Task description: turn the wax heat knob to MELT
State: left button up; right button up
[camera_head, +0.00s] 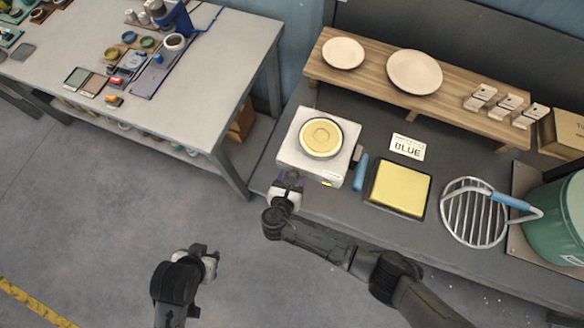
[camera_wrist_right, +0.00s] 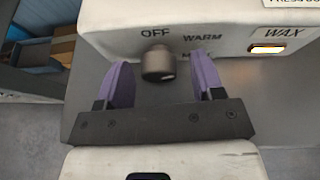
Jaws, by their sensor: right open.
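The wax heater (camera_head: 290,148) is a white box with a round pan of yellow wax (camera_head: 320,137) on top. Its dark knob (camera_wrist_right: 158,63) is on the front face in the right wrist view, under the labels OFF and WARM. A third label below WARM is partly hidden. A small pale mark shows low on the knob's right side. My right gripper (camera_wrist_right: 163,85) is open, its purple fingers on either side of the knob with visible gaps. It also shows at the heater's front edge in the head view (camera_head: 288,187). My left gripper (camera_head: 207,258) is over the floor, its jaws unclear.
A lit orange indicator (camera_wrist_right: 269,48) sits under the WAX label. Right of the heater are a blue-handled tool (camera_head: 361,172), a yellow pad (camera_head: 400,188), a round wire rack (camera_head: 474,212) and a green pot (camera_head: 560,215). A wooden shelf (camera_head: 380,82) with plates stands behind.

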jog(key=shift+c, duration=0.2)
jog(key=c, duration=0.9)
jog(key=shift+o, duration=0.2)
jog(key=shift+m, duration=0.3)
jog(key=shift+m+y+p, duration=0.35)
jog(key=shift+m+y, duration=0.15)
jog(key=shift+m, duration=0.1)
jog(key=o, duration=0.7)
jog(key=shift+c, duration=0.2)
jog(key=shift+o, duration=1.2)
jog(key=shift+s, duration=0.1)
